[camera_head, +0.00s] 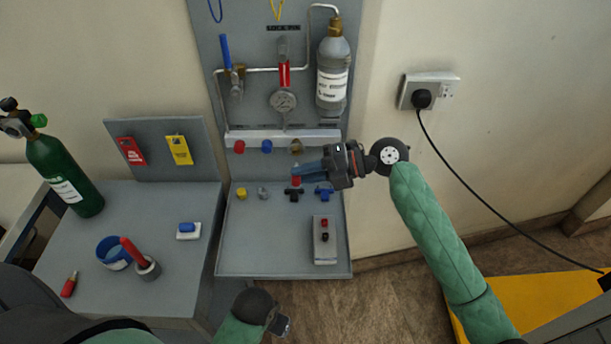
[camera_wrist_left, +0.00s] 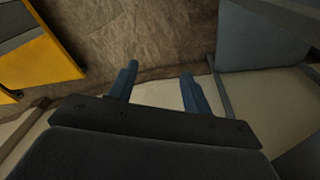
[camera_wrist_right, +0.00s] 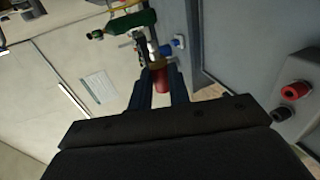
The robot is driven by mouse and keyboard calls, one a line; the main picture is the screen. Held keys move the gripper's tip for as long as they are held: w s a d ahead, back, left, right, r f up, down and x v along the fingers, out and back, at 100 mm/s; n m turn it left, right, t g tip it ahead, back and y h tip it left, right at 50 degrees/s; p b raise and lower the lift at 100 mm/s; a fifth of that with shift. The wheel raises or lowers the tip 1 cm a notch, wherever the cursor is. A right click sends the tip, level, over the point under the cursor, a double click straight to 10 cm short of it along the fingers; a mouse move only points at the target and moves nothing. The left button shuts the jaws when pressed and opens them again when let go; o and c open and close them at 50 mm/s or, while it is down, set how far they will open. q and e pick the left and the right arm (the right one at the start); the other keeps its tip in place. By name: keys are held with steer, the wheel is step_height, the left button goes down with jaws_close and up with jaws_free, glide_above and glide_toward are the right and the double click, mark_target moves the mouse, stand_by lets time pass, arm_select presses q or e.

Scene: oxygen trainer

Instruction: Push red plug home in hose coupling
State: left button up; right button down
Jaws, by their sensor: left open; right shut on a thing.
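My right gripper (camera_head: 300,171) is in front of the grey panel, its blue fingers pointing left, shut on a small red plug (camera_head: 296,181). In the right wrist view the red plug (camera_wrist_right: 161,84) sits between the fingertips, with a brass-coloured piece (camera_wrist_right: 157,64) just beyond it. Whether the two touch or are joined I cannot tell. In the head view a brass fitting (camera_head: 296,147) sits on the pale rail above the gripper; I cannot tell if it is the hose coupling. My left gripper (camera_wrist_left: 159,76) is open and empty, over the floor.
Red (camera_head: 239,147) and blue (camera_head: 266,146) fittings sit on the rail. Below are a yellow knob (camera_head: 241,193), black (camera_head: 294,195) and blue (camera_head: 325,191) tees. A grey box (camera_head: 325,241) stands on the shelf. The left table holds a blue cup (camera_head: 113,254) and green cylinder (camera_head: 65,175).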

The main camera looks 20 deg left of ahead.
arm_select(q)
steer(key=r+b, duration=0.1)
steer(key=d+b, duration=0.1)
steer(key=d+r+b, duration=0.1)
steer(key=shift+s+r+t+h, duration=0.3)
steer(key=shift+t+h, duration=0.1)
arm_select(e)
steer(key=shift+w+a, duration=0.2)
steer(key=shift+w, duration=0.4)
steer(key=shift+w+a, duration=0.15)
steer(key=shift+w, duration=0.45)
arm_select(q)
steer(key=shift+w, duration=0.1)
steer(key=shift+f+b, duration=2.8)
steer(key=shift+f, duration=0.1)
steer(key=shift+f+b, duration=1.4)
arm_select(e)
steer(key=shift+w+a, duration=0.15)
steer(key=shift+w, duration=0.45)
steer(key=shift+w+a, duration=0.15)
steer(key=shift+w, duration=0.4)
arm_select(q)
steer(key=shift+f, duration=0.2)
arm_select(e)
steer(key=shift+s, duration=0.2)
